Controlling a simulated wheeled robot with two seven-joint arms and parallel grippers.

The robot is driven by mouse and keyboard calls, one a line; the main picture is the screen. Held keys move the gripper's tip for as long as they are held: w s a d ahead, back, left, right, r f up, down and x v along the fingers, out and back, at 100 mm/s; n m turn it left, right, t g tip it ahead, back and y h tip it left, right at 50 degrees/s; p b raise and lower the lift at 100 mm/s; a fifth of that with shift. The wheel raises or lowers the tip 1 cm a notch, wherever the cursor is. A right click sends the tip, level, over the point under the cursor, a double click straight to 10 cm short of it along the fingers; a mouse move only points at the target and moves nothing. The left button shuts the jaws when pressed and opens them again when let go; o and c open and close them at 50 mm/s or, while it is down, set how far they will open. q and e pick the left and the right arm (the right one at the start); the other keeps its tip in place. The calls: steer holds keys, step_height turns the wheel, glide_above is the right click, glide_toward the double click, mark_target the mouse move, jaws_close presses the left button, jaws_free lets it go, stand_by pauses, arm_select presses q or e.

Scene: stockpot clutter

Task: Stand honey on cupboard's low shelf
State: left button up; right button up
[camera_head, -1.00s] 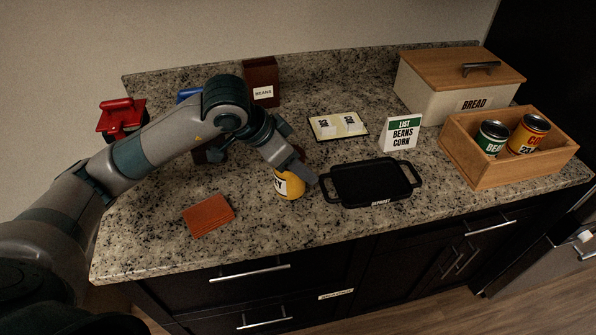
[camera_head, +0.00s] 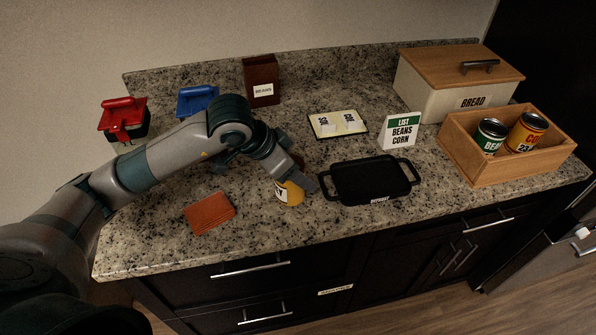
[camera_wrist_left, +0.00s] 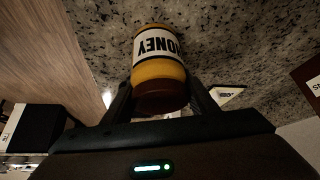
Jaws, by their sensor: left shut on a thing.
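The honey jar (camera_head: 289,193) is yellow with a white label and stands near the middle of the counter, left of the black tray. My left gripper (camera_head: 298,181) is shut on it, and the hand hides part of it. In the left wrist view the jar (camera_wrist_left: 158,72) sits between the two fingers (camera_wrist_left: 160,98), with its brown lid toward the palm and the word HONEY upside down. I cannot tell whether its base touches the counter. Dark cupboard fronts (camera_head: 400,268) are below the counter; no open shelf shows. My right gripper is not in view.
Red (camera_head: 123,117) and blue (camera_head: 197,99) lidded containers are behind my arm.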

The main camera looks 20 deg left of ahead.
arm_select(q)
steer(key=o, duration=1.4)
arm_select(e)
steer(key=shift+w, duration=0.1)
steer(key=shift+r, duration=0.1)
arm_select(q)
steer(key=shift+r, duration=0.25)
steer(key=b+v, duration=0.1)
steer(key=v, duration=0.4)
steer(key=shift+s+a, duration=0.1)
steer(key=b+v, duration=0.1)
steer(key=v, duration=0.5)
steer(key=shift+s+r+b, duration=0.15)
steer(key=shift+r+b, duration=0.15)
steer(key=shift+r, duration=0.05)
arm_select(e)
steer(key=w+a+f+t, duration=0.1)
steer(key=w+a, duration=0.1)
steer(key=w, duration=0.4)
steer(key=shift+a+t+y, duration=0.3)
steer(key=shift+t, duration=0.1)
